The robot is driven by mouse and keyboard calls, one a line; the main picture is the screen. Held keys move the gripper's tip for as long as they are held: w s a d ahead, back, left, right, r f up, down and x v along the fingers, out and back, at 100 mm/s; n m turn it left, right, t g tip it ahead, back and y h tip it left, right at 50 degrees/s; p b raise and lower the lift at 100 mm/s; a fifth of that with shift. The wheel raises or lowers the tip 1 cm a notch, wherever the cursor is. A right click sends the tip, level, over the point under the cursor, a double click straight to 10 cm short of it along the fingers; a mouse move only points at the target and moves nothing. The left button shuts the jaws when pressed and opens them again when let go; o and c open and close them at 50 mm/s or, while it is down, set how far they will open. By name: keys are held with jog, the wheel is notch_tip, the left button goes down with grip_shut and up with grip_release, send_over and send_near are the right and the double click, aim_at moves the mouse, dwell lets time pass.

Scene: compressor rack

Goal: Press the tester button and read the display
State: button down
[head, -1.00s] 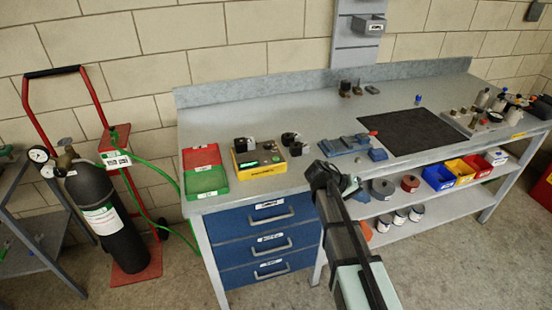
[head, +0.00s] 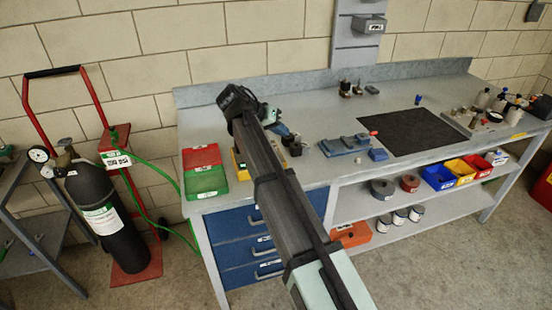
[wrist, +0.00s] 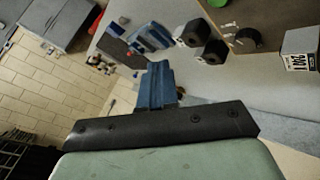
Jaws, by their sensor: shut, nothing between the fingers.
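The tester is a yellow box (head: 238,165) on the left half of the bench. In the head view my arm covers nearly all of it; only a yellow edge shows. Its button and display are hidden there, and I cannot pick them out in the wrist view. My gripper (head: 286,134) is above the bench behind the arm, partly hidden, near a small black block (head: 293,147). In the wrist view its blue fingers (wrist: 157,82) are together and empty. I cannot tell its height over the bench or whether it touches anything.
Red and green trays (head: 204,182) lie left of the tester. A blue vise (head: 345,145) and a black mat (head: 418,130) are to the right. Two black blocks (wrist: 187,34) show in the wrist view. A gas cylinder (head: 102,215) stands left of the bench.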

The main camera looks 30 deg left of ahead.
jog(key=shift+s+a+r+y, duration=0.15)
jog(key=shift+s+a+r, duration=0.15)
jog(key=shift+a+r, duration=0.25)
jog(key=shift+s+a+r+y, duration=0.15)
jog(key=shift+s+a+r, duration=0.15)
jog(key=shift+a, duration=0.3)
jog(key=shift+f, duration=0.1)
jog(key=shift+w+f, duration=0.1)
jog(key=shift+f, duration=4.2)
jog(key=shift+f, duration=0.15)
jog(key=shift+f, duration=0.3)
jog(key=shift+f, duration=0.4)
jog(key=shift+r, duration=0.8)
